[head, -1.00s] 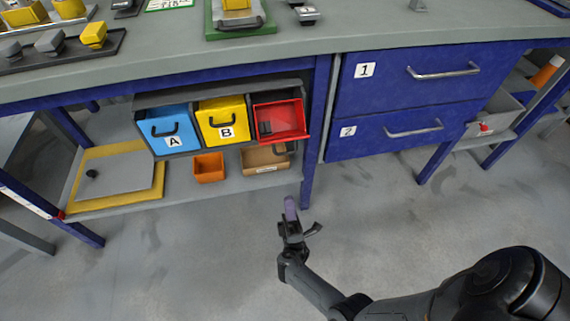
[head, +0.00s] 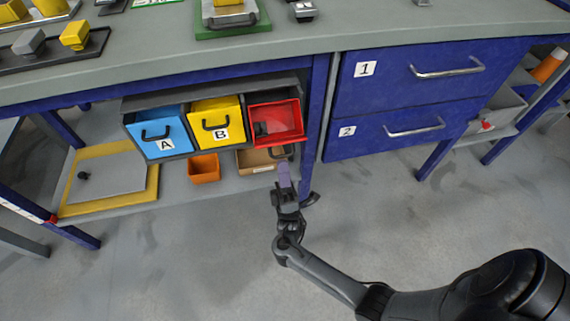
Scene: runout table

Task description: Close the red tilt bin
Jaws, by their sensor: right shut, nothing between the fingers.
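The red tilt bin (head: 277,123) is at the right end of a row of three bins under the table. It is tilted open, and its inside shows with a dark object in it. Its dark handle (head: 282,153) shows at its lower front. My right gripper (head: 284,175) is shut and empty, just below the red bin's front and close to the handle. I cannot tell whether it touches the bin. My left gripper is not in view.
A blue bin A (head: 159,135) and a yellow bin B (head: 216,122) stand left of the red bin. A blue table leg (head: 312,130) is close on its right. An orange box (head: 204,168) and a cardboard box (head: 256,161) sit on the shelf below. Open floor lies in front.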

